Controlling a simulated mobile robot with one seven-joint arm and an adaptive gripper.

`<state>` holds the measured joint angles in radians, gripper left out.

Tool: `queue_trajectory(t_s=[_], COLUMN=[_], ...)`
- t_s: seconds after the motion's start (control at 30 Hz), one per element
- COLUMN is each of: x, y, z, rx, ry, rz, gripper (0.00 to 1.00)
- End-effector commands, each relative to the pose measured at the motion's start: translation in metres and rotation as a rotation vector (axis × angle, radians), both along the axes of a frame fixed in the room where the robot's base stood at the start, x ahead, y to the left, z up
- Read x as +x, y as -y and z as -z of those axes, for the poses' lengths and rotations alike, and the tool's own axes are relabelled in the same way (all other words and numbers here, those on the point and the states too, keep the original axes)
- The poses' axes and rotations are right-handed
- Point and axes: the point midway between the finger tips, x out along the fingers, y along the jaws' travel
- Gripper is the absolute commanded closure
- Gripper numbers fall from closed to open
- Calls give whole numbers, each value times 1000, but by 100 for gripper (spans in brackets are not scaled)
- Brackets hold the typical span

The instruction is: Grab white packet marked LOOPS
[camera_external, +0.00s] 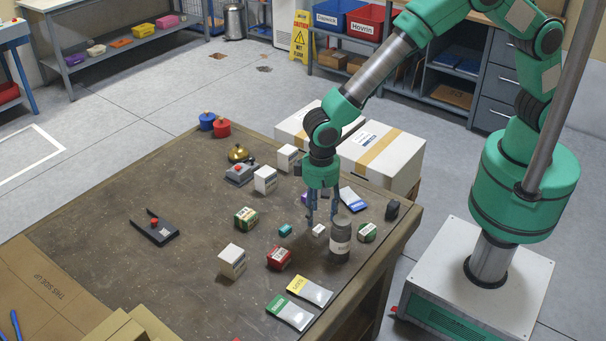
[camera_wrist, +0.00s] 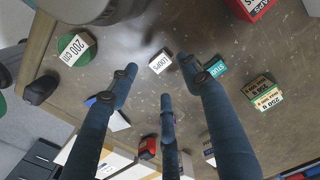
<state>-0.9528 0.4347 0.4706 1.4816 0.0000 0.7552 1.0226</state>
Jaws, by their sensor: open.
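The small white packet marked LOOPS (camera_wrist: 160,62) lies on the brown table, just beyond the fingertips in the wrist view. In the external view it is a small white block (camera_external: 318,230) directly below and beside my fingers. My gripper (camera_external: 321,218) points down over the table with its blue-grey fingers spread and nothing between them. In the wrist view the fingers of my gripper (camera_wrist: 160,80) stand apart around the near side of the packet, not touching it as far as I can see.
A grey jar (camera_external: 340,242) stands close right of the packet, with a green 200 cm tape (camera_external: 367,232) beyond it. A small teal STUD packet (camera_external: 285,230) lies left. A red box (camera_external: 279,257) and a green box (camera_external: 246,218) are nearby.

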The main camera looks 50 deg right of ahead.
Motion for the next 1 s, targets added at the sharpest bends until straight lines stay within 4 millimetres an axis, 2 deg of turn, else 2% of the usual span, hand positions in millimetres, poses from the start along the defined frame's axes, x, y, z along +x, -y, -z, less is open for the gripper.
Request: queue_trajectory(t_s=[0.53,1.0], x=[0,0], y=[0,0], z=[10,55], rx=[0,0], ry=[0,0], rz=[0,0], gripper=[52,52])
